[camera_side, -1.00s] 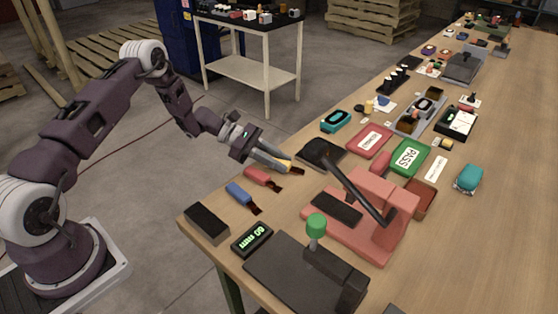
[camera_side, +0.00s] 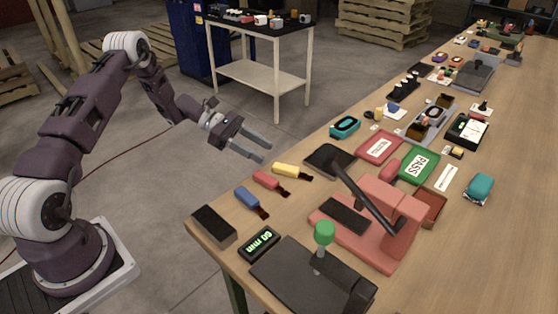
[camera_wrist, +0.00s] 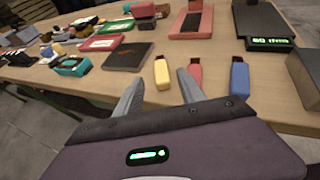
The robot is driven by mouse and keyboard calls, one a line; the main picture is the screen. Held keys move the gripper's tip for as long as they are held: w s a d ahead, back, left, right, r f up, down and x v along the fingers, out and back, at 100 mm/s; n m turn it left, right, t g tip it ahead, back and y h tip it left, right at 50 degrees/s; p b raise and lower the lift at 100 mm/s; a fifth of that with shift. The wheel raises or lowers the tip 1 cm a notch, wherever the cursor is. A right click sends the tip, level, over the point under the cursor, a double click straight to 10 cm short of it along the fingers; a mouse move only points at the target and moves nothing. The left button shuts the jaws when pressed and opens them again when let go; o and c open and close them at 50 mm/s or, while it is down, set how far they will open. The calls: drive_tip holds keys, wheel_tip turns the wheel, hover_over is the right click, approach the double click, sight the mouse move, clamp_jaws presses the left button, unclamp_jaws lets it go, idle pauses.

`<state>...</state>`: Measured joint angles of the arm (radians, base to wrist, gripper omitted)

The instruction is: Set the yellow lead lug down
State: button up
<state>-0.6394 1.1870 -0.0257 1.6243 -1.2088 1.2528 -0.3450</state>
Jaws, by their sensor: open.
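The yellow lead lug (camera_side: 289,171) lies flat on the table near its left edge, in a row with the red lug (camera_side: 269,182) and the blue lug (camera_side: 249,199). Its dark tip points to the right. My gripper (camera_side: 266,150) is open and empty, off the table's left edge and apart from the yellow lug. In the wrist view the yellow lug (camera_wrist: 162,73) lies beyond the spread fingers (camera_wrist: 158,85), with the red lug (camera_wrist: 195,75) and the blue lug (camera_wrist: 239,77) to its right.
A black pad (camera_side: 329,159) lies just beyond the yellow lug. A red press-like fixture (camera_side: 370,220) stands to the right. A timer display (camera_side: 259,244) and a dark block (camera_side: 213,226) sit near the front corner. A teal ring-shaped item (camera_side: 345,126) lies farther back.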

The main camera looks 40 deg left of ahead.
drive_tip(key=s+d+r+m+g+y, duration=0.25)
drive_tip(key=s+d+r+m, duration=0.35)
drive_tip(key=r, duration=0.4)
drive_tip(key=s+d+r+m+g+y, duration=0.2)
drive_tip(key=s+d+r+m+y, duration=0.15)
drive_tip(key=s+r+m, duration=0.45)
drive_tip(key=s+r+m+t+y, duration=0.2)
drive_tip(key=s+m+y, duration=0.1)
drive_tip(key=s, duration=0.6)
drive_tip(key=s+r+m+t+y, duration=0.3)
drive_tip(key=s+m, duration=0.2)
drive_tip(key=s, duration=0.4)
drive_tip(key=shift+s+d+r+m, duration=0.25)
drive_tip(key=shift+s+d+m, duration=0.1)
drive_tip(key=shift+d, duration=0.1)
